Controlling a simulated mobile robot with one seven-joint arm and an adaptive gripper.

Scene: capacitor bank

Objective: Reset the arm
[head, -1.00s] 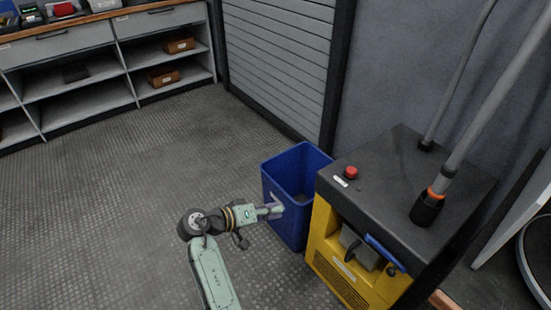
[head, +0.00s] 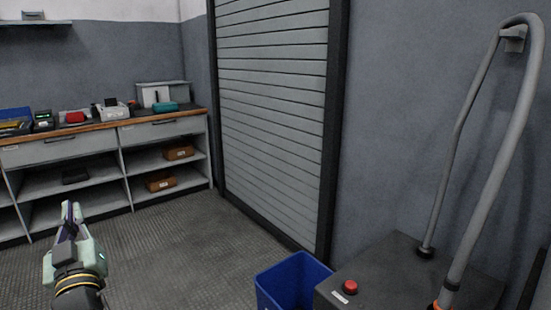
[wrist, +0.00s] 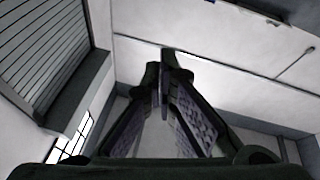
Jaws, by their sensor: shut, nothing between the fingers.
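My gripper (head: 69,212) is at the lower left of the head view, pointing up, with its fingers together and nothing held. In the wrist view its two fingers (wrist: 161,85) meet at the tips in the middle of the picture. Behind them are the pale ceiling and upper walls, a window and the top of the roller shutter. The rest of my arm is mostly below the head view's edge.
A blue bin (head: 291,283) and a dark-topped cabinet (head: 385,275) with a red button (head: 350,287) and grey hoses stand at lower right. A workbench with shelves (head: 105,150) is at the back left. A roller shutter (head: 275,110) is in the middle. The floor between is clear.

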